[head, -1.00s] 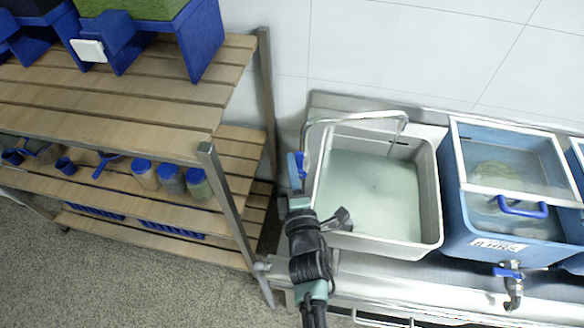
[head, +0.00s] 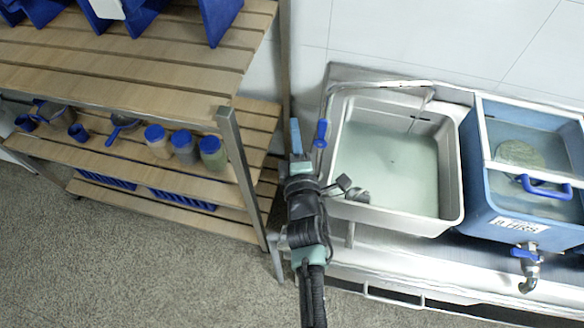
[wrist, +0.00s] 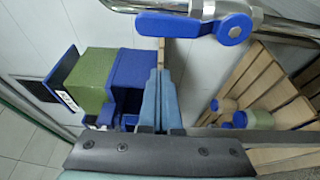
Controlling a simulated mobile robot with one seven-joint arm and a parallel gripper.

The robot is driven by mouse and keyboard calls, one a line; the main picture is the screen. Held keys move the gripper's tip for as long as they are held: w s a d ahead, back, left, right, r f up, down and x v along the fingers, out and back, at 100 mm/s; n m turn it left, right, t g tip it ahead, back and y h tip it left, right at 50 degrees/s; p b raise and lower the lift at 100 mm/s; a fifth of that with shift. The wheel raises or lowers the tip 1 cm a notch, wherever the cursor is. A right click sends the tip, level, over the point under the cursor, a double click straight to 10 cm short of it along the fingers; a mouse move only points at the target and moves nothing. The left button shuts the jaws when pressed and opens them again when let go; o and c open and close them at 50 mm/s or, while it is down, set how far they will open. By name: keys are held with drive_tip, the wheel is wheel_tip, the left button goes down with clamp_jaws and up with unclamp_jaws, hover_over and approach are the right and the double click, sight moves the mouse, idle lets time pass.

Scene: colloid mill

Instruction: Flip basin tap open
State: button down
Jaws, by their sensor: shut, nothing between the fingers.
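The basin tap is a bent metal pipe (head: 385,84) over the left rim of a grey basin (head: 452,205). Its blue lever (head: 321,133) sits on the pipe's left end. In the wrist view the blue lever (wrist: 165,24) crosses the top, lying roughly along the metal pipe (wrist: 285,32). My gripper (head: 296,134) is just left of the lever in the head view, with a small gap seen between them. In the wrist view my gripper (wrist: 162,90) is shut and empty, its fingertips below the lever in the picture; contact cannot be told.
A slatted wooden shelf (head: 180,73) with a metal post (head: 240,165) stands close on the left, holding blue-lidded jars (head: 183,146). A blue tank (head: 476,190) with its own tap (head: 526,262) is right of the basin. The floor (head: 130,260) in front is clear.

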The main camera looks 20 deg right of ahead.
drive_tip(key=b+v, duration=0.3)
drive_tip(key=v, duration=0.7)
drive_tip(key=shift+d, duration=0.2)
drive_tip(key=shift+a, duration=0.1)
